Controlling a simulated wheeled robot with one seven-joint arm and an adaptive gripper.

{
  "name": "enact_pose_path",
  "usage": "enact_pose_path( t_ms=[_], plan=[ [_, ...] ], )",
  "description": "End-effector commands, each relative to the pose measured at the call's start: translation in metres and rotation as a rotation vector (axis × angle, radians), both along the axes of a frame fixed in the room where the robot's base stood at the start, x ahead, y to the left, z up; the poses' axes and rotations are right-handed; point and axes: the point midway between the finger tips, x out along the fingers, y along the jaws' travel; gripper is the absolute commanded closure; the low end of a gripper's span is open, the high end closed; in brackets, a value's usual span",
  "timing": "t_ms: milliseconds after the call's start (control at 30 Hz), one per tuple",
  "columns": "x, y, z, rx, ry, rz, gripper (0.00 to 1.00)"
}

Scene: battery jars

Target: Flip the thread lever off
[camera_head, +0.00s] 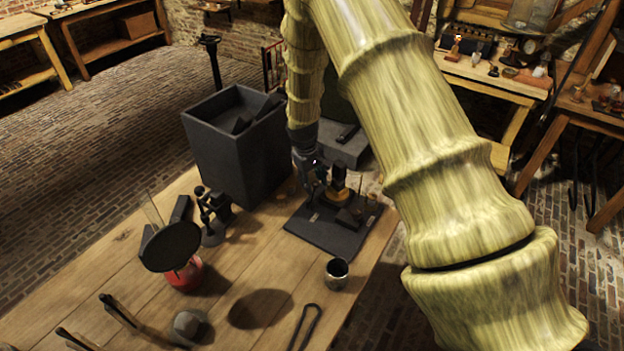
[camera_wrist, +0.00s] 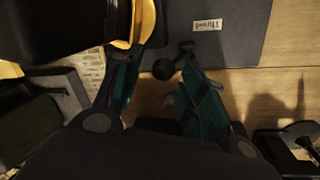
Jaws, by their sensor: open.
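A dark board (camera_head: 325,236) lies on the wooden table, with small upright parts on its right half. In the wrist view, a white label reading "Thread" (camera_wrist: 207,25) sits on the board. A round black knob (camera_wrist: 163,69), which looks like the thread lever's end, shows close by, below and left of the label. My gripper (camera_head: 314,184) is low at the board's far left edge. In the wrist view its open teal fingers (camera_wrist: 160,58) stand on either side of the knob. I cannot tell whether either touches it. The lever's shaft and tilt are not clear.
A yellow and black part (camera_head: 340,178) stands close to the right of my gripper. A large grey bin (camera_head: 232,150) is at left. A metal cup (camera_head: 337,273) stands in front of the board. A red jar (camera_head: 184,276) and small black stand (camera_head: 213,215) are farther left.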

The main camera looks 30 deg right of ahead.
Motion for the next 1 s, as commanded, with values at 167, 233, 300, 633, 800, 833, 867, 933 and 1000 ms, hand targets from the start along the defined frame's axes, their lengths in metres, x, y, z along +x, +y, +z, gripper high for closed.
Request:
enact_pose_path(
  t_ms=[167,233,300,633,800,833,867,933,1000],
  plan=[
    [-0.002,0.000,0.001,-0.001,-0.002,-0.001,0.59],
    [0.001,0.000,-0.001,0.000,0.001,0.000,0.59],
    [0.004,0.000,-0.004,-0.001,0.006,0.000,0.62],
    [0.010,0.000,-0.008,-0.001,0.009,0.000,1.00],
    [0.009,-0.002,-0.007,-0.005,0.006,-0.001,1.00],
    [0.009,-0.002,-0.007,-0.008,0.005,-0.002,1.00],
    [0.008,-0.003,-0.006,-0.011,0.003,-0.003,1.00],
    [0.006,-0.006,-0.006,-0.021,-0.003,-0.008,1.00],
    [0.002,-0.010,-0.006,-0.035,-0.010,-0.014,1.00]
  ],
)
